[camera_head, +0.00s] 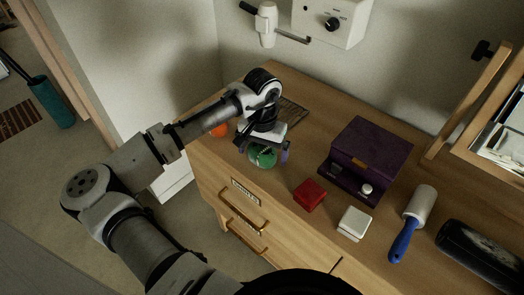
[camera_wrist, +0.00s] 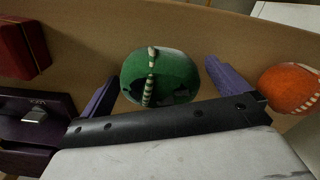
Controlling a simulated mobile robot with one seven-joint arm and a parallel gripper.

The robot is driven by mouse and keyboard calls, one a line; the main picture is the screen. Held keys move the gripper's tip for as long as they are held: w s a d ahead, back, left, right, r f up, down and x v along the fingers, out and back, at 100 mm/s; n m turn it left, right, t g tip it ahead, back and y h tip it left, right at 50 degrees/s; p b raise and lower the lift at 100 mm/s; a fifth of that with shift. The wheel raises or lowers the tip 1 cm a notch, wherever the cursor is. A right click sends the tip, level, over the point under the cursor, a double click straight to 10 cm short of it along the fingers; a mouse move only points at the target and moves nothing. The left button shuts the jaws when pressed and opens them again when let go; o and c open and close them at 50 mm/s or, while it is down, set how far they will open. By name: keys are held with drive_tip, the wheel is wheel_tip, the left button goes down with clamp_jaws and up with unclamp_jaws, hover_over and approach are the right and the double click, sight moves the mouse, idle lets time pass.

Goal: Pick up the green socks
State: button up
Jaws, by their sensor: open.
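The green socks (camera_head: 262,156) are a rounded green bundle on the wooden dresser top, near its front edge. In the wrist view the green socks (camera_wrist: 160,77) show a black-and-white striped band down the middle. My gripper (camera_head: 264,152) is above the socks, pointing down, with its fingers apart. In the wrist view my gripper (camera_wrist: 160,85) has one purple finger on each side of the socks, with visible gaps. Whether the fingertips reach down to the socks' level is hard to tell.
An orange ball-like item (camera_head: 219,130) lies left of my gripper; it also shows in the wrist view (camera_wrist: 289,88). A red box (camera_head: 309,195), a purple box (camera_head: 369,157), a white box (camera_head: 354,223) and a blue-handled lint roller (camera_head: 413,222) stand to the right. The dresser's front edge is close.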

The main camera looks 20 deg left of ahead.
drive_tip(key=c, duration=1.1)
drive_tip(key=shift+o, duration=0.2)
drive_tip(key=shift+r, duration=0.15)
